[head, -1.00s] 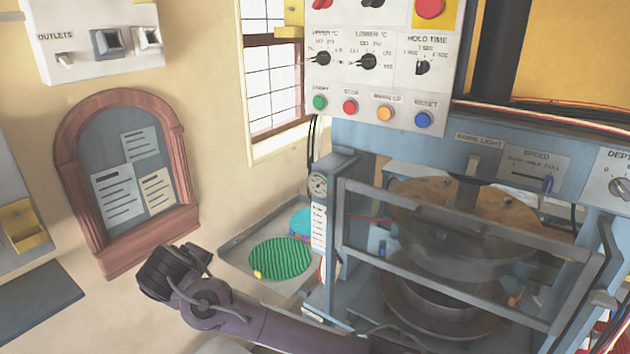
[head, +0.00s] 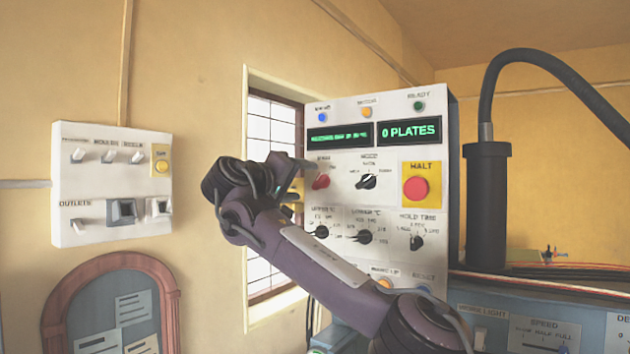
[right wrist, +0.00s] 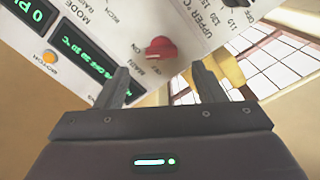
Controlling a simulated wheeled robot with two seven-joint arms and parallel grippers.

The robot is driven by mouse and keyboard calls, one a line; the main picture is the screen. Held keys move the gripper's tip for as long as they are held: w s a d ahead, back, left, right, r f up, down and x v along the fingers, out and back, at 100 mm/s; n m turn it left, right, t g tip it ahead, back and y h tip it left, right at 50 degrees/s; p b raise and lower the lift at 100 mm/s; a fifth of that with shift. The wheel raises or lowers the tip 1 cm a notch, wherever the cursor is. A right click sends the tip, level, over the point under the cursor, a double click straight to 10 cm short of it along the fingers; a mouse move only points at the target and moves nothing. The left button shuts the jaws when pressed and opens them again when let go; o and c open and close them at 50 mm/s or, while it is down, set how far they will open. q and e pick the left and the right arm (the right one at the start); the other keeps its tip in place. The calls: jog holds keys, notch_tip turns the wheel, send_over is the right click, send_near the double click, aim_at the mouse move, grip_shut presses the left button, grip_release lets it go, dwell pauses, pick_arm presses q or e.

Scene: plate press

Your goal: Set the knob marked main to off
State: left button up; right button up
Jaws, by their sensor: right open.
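The red main knob (head: 320,181) is on the left side of the white control panel (head: 385,268), under the green displays. In the right wrist view the same knob (right wrist: 160,48) is beside the words MAIN and ON. I cannot tell surely which mark it points at. My right gripper (head: 287,172) is up at the panel's left edge, just left of the knob in the head view. In the right wrist view its open, empty fingers (right wrist: 160,82) point toward the panel, with the knob beyond the gap between them, apart from both. My left gripper is not in view.
The black mode knob (head: 367,181) and red HALT button (head: 415,188) are right of the main knob. Several black dials are below, partly near my right arm. A window (head: 270,125) and the outlets box (head: 90,190) are to the left.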

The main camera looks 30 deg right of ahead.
aim_at(316, 182)
jog(key=p+x, duration=0.4)
jog(key=x, duration=0.2)
jog(key=shift+r, duration=0.1)
jog(key=shift+w+d+p, duration=0.15)
jog(key=shift+d+p, duration=0.05)
jog(key=shift+p, duration=0.25)
jog(key=shift+w, duration=0.1)
jog(key=c, duration=1)
